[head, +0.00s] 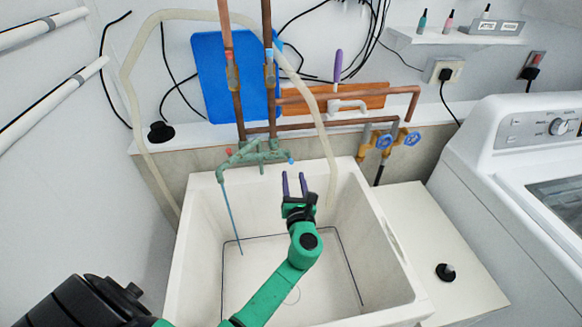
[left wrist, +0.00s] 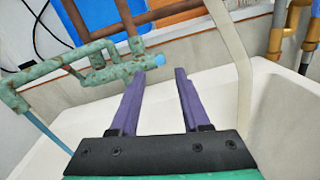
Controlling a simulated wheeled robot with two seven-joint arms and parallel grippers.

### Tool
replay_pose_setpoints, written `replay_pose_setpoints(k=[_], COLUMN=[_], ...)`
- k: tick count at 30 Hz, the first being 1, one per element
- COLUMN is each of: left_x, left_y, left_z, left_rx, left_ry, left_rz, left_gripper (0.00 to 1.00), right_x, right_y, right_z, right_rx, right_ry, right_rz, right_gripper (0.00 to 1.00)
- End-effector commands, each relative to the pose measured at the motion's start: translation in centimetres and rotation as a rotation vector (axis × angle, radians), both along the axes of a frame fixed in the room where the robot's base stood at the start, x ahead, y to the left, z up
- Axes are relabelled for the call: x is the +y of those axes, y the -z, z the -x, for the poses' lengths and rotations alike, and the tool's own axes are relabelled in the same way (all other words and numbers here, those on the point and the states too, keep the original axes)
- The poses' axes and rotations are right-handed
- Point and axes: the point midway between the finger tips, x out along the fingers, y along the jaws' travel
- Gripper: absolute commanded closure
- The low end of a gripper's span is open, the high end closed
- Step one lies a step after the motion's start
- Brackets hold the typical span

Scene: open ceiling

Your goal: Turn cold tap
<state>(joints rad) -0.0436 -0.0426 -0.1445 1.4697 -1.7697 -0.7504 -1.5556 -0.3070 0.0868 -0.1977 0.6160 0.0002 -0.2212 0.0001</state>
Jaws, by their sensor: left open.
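A weathered green faucet (head: 255,156) is fixed to copper pipes at the back of a white sink (head: 203,250). Its right handle has a blue tip, the cold tap (head: 291,160); its left handle has a red tip (head: 228,151). A thin blue line (head: 232,215) runs from the spout into the sink. My left gripper (head: 294,178) is over the sink, just in front of the cold tap, open with purple fingers apart and empty. In the left wrist view, the cold tap's blue tip (left wrist: 160,60) shows just beyond and between the fingertips. My right gripper is not in view.
A pale hose (head: 318,110) hangs into the sink just right of my left gripper. Two blue valve wheels (head: 398,139) are on pipes at the right. A blue board (head: 215,75) leans behind the pipes. A white washer (head: 510,160) stands at the right.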

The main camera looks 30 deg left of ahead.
Motion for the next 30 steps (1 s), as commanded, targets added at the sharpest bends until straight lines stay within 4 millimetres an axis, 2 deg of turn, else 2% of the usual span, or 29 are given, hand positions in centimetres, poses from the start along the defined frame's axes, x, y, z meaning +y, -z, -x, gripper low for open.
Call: replay_pose_setpoints(k=[3,7,11,17,18,20,21,22,30], left_x=[1.7,3.1,3.7,3.8,3.7,3.7,3.7,3.7,3.7], left_y=[0.4,0.3,0.1,0.0,0.0,0.0,0.0,0.0,0.0], left_z=[-2.6,-4.6,-5.5,-5.6,-5.6,-5.5,-5.5,-5.5,-5.5], left_rx=[-0.003,-0.001,0.0,0.0,0.0,0.0,0.0,0.0,0.0], left_ry=[-0.001,-0.001,0.0,0.0,0.0,0.001,0.0,0.0,0.001], left_rz=[-0.001,-0.001,0.0,0.0,0.0,0.0,0.0,0.0,0.0], left_gripper=[0.53,0.53,0.53,0.53,0.57,0.8,0.96,1.0,1.0], right_x=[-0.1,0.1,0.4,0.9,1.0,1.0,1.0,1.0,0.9], right_y=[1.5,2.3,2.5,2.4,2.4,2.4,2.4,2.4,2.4], right_z=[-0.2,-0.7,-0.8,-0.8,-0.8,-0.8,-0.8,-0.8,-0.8], right_rx=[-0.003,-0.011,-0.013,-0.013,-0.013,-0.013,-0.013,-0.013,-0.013], right_ry=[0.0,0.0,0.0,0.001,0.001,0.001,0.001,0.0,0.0], right_rz=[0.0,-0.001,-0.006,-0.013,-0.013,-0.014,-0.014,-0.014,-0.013], right_gripper=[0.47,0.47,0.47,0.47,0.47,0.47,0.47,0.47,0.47])
